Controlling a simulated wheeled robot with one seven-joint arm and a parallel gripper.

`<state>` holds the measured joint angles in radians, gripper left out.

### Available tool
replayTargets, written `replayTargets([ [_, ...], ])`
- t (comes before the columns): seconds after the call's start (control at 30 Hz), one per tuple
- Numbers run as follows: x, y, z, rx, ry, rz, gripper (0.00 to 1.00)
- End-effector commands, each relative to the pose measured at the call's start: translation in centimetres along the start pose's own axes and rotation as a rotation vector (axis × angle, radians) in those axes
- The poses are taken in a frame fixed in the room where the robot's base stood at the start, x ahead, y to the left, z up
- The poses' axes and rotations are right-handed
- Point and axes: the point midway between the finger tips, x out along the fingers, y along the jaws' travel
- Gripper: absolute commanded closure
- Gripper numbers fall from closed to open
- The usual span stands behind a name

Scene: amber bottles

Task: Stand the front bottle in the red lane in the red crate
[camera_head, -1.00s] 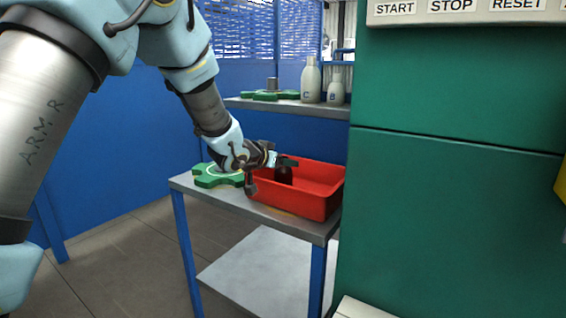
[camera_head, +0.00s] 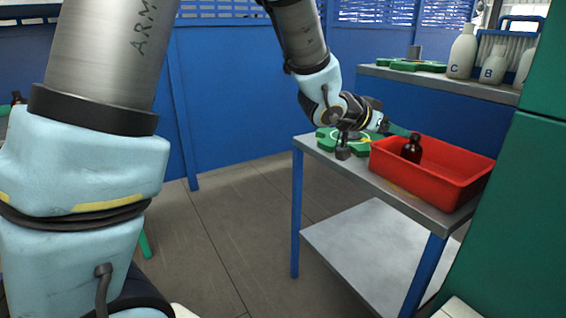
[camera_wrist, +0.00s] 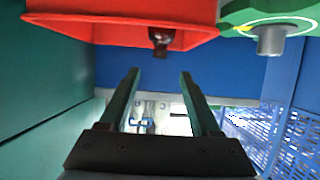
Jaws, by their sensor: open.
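The red crate (camera_head: 450,200) sits on the grey table at the right of the head view. A dark amber bottle (camera_head: 412,149) stands upright inside it, near its left end; its foot is hidden by the crate wall. My gripper (camera_head: 410,132) is at the crate's left end, close to the bottle's top. In the wrist view the crate (camera_wrist: 120,30) and bottle (camera_wrist: 160,42) show at the top, upside down. My gripper (camera_wrist: 160,75) has its two fingers apart with nothing between them, and the bottle is clear of the tips. No red lane is in view.
A green fixture (camera_head: 365,148) lies on the table left of the crate. Pale bottles (camera_head: 462,52) stand on a grey shelf (camera_head: 440,80) behind. A green cabinet (camera_head: 530,200) borders the right. Another dark bottle (camera_head: 18,98) shows at the far left edge.

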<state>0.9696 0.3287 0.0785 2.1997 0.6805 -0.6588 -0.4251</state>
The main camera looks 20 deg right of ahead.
Motion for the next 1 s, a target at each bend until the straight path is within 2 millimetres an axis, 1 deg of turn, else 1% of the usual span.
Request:
replayTargets([
  [0.1,-0.1,-0.2,0.1,-0.002,-0.003,-0.005,0.36],
  [0.17,-0.5,-1.2,0.5,-0.01,-0.015,-0.029,0.36],
  [0.27,-2.4,-4.9,2.2,-0.047,-0.071,-0.127,0.36],
  [0.3,-3.8,-7.1,3.4,-0.072,-0.107,-0.187,0.36],
  [0.37,-6.7,-10.8,5.8,-0.124,-0.178,-0.292,0.36],
  [0.4,-9.1,-13.1,7.7,-0.167,-0.235,-0.366,0.36],
  [0.43,-11.1,-14.7,9.2,-0.203,-0.282,-0.42,0.36],
  [0.47,-13.2,-16.1,10.8,-0.244,-0.328,-0.472,0.36],
  [0.5,-16.1,-17.5,13.0,-0.302,-0.393,-0.536,0.36],
  [0.57,-20.8,-18.8,16.4,-0.4,-0.491,-0.622,0.36],
  [0.6,-23.9,-19.1,18.6,-0.472,-0.557,-0.671,0.36],
  [0.67,-28.1,-18.7,21.6,-0.583,-0.651,-0.725,0.36],
  [0.7,-30.6,-18.0,23.2,-0.656,-0.703,-0.75,0.36],
  [0.77,-33.6,-16.6,25.2,-0.757,-0.771,-0.771,0.36],
  [0.8,-35.2,-15.6,26.3,-0.818,-0.806,-0.779,0.36],
  [0.9,-37.7,-13.5,27.9,-0.931,-0.867,-0.78,0.36],
  [1.0,-38.8,-12.2,28.6,-0.991,-0.895,-0.775,0.36],
])
